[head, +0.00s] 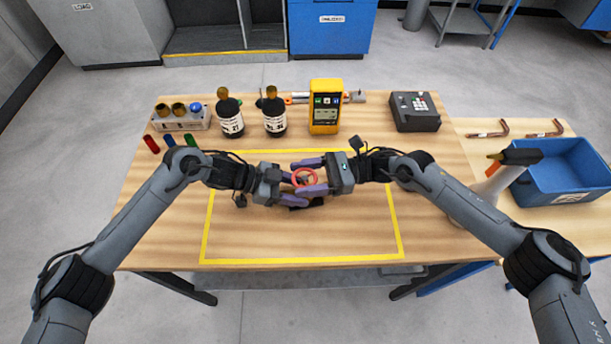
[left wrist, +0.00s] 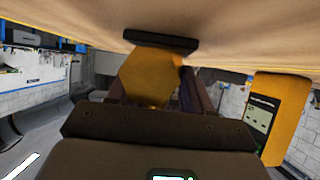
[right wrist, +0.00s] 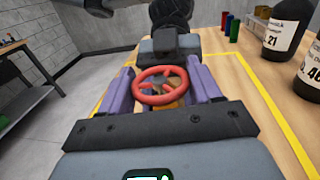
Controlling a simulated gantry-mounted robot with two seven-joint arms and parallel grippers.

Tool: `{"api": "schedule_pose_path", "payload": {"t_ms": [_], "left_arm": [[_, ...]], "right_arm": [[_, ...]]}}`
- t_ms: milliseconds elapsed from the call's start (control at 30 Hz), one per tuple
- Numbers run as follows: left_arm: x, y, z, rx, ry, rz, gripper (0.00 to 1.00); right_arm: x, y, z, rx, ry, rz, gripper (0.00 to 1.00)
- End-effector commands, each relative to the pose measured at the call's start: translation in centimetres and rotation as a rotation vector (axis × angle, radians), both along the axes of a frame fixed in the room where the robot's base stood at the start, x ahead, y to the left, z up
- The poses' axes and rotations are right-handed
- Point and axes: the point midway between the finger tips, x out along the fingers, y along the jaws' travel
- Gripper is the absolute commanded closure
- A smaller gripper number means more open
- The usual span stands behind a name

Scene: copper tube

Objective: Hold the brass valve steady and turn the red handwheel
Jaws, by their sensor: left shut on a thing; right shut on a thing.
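The red handwheel (head: 306,178) is in the middle of the yellow-taped area in the head view. My right gripper (head: 312,177) comes in from the right with a finger on each side of the wheel; the wheel (right wrist: 161,85) sits between its purple fingers in the right wrist view. The brass valve (left wrist: 150,78) fills the middle of the left wrist view beside a dark base block (left wrist: 153,40). My left gripper (head: 286,188) comes in from the left and is shut on the valve body. The grippers hide most of the valve in the head view.
Two dark bottles (head: 231,118), a yellow meter (head: 325,112) and a dark keypad box (head: 414,111) stand along the back of the table. A spray bottle (head: 487,185) and a blue bin (head: 568,172) are at the right. The front taped area is clear.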

Motion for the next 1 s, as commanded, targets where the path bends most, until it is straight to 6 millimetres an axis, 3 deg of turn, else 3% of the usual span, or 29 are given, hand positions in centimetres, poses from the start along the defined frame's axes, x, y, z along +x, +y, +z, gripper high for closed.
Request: {"api": "schedule_pose_path", "payload": {"t_ms": [500, 1000], "left_arm": [[-0.18, -0.05, -0.28, 0.003, 0.004, -0.003, 0.67], [-0.27, -0.11, -0.21, 0.002, 0.006, -0.006, 0.67]], "right_arm": [[0.21, 0.19, -0.13, 0.002, 0.002, 0.405, 0.67], [0.18, 0.0, -0.02, -0.002, -0.001, 0.556, 0.67]]}}
